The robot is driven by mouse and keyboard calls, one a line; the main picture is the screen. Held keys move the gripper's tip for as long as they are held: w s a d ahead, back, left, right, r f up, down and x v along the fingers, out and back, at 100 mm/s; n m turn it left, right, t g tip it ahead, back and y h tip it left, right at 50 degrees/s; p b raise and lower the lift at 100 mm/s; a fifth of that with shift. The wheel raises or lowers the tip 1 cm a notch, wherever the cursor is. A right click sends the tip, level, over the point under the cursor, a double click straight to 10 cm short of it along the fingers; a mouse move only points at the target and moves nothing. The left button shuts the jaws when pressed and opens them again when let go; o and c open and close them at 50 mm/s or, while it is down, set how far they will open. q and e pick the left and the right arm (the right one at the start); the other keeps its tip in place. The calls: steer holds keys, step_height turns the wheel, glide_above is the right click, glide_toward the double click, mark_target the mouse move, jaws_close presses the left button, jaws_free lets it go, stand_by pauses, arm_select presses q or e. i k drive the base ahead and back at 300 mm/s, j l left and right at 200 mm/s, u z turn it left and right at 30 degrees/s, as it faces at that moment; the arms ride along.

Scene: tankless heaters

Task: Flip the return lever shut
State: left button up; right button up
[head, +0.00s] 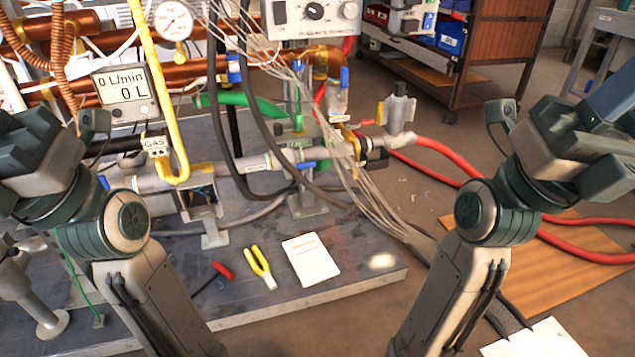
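Several small valve levers show on the pipework in the head view, and I cannot read a label that marks one as the return lever. A red lever (367,122) sticks out to the left of a grey valve body (398,112) on the right side. A blue lever (316,166) lies roughly along the lower horizontal pipe. Another blue lever (344,77) stands upright higher up. My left gripper (25,150) is at the left edge and my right gripper (590,150) at the right edge. Both are well apart from the levers; their finger gaps are not clear.
Grey cables (375,190) hang in front of the right-hand valves. A yellow gas pipe (157,85) and a flow meter (127,90) stand at the left. Red hoses (435,147) run right.

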mark_target(303, 165)
steer(key=i+l+u, duration=0.15)
steer(key=i+u, duration=0.25)
steer(key=i, duration=0.6)
